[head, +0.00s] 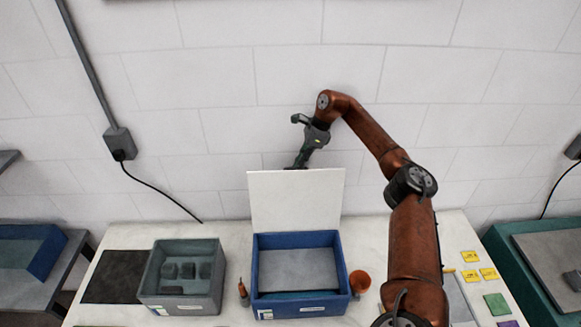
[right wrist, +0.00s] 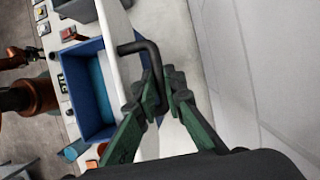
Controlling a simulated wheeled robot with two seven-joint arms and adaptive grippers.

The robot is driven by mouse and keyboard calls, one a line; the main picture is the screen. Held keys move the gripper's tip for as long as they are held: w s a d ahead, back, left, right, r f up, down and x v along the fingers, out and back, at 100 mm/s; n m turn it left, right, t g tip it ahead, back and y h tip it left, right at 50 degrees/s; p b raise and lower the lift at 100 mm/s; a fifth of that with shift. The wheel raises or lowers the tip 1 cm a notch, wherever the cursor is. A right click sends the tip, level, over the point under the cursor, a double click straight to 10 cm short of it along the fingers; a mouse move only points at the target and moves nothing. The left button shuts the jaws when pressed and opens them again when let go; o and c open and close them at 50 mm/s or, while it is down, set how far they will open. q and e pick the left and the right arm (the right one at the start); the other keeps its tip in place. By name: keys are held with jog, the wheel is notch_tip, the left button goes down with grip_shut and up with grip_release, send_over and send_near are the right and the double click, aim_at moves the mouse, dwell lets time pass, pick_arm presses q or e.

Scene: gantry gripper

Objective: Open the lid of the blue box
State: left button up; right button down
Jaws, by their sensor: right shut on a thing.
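The blue box (head: 310,307) stands on the white table with its white lid (head: 297,203) raised, roughly upright at the box's back edge. The inside of the box shows a grey surface. My right gripper (head: 298,164) is behind the lid's top edge, its fingertips partly hidden there. In the right wrist view, the green fingers of my right gripper (right wrist: 162,97) are shut on the black bar handle (right wrist: 155,58) on the lid. The lid (right wrist: 112,65) shows nearly edge-on there, beside the open blue box (right wrist: 86,118). My left gripper is not in view.
A grey bin (head: 180,306) with several blocks stands left of the box, next to a dark mat (head: 114,276). An orange cup (head: 360,281) and a small orange-handled tool (head: 243,293) flank the box. Yellow cards (head: 470,276) lie at right. The wall is close behind the lid.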

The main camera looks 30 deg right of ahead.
jog(key=shift+w+d+f, duration=0.1)
jog(key=shift+d+f, duration=0.1)
jog(key=shift+f, duration=0.3)
jog(key=c, duration=2.4)
grip_release()
jog(key=shift+o, duration=0.7)
jog(key=shift+w+d+f, duration=0.1)
jog(key=shift+w+f, duration=0.05)
jog(key=shift+w, duration=0.15)
jog(key=shift+o, duration=1.2)
jog(key=shift+w+d, duration=0.15)
jog(key=shift+w, duration=0.1)
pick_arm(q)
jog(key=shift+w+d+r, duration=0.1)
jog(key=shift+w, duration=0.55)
pick_arm(e)
jog(key=shift+s+r, duration=0.15)
jog(key=shift+r, duration=0.05)
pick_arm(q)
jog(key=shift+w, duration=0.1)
pick_arm(e)
jog(key=v, duration=1.2)
